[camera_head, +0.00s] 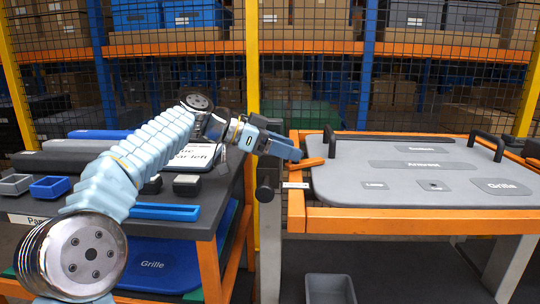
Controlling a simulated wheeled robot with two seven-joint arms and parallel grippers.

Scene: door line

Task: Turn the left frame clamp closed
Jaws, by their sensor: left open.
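The left frame clamp (308,163) shows as a short orange lever at the left side of the orange frame (340,217), angled over the edge of the grey door panel (345,180). My left gripper (296,149), with blue fingers, is open just above and left of the lever. Whether a finger touches the lever cannot be told. Nothing shows between the fingers. My right gripper is not in view.
Black handles (330,141) stand up on the panel. A dark side table (190,222) at left holds blue and grey trays and a label board (195,156). A grey bin (330,289) sits below the frame. A mesh fence and shelves stand behind.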

